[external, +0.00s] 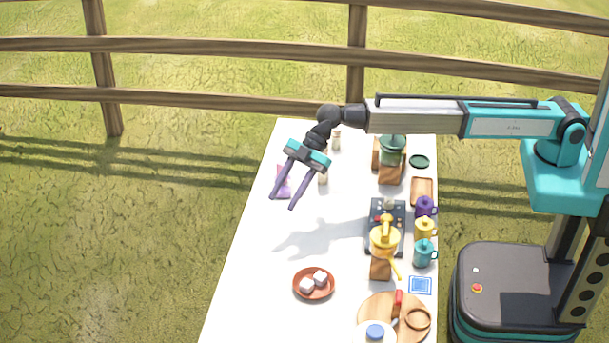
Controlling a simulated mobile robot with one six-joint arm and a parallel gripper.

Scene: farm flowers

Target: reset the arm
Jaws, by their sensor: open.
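My gripper (283,188) hangs over the far left part of the white table (258,262). Its two purple-grey fingers are spread apart and point down to the left, with nothing between them that I can make out. My arm (430,118) reaches out to the left, nearly level, from my body at the right. A purple item (285,178) lies on the table behind the fingers, partly hidden by them. A small pale bottle-like item (336,141) stands near the wrist.
A brown plate (314,284) holds white cubes. A yellow pot (384,241), a green grinder-like item (393,150), purple, yellow and teal mugs (424,252) and a round wooden board (372,308) crowd the table's right side. A wooden fence (230,53) runs behind. The table's left front is clear.

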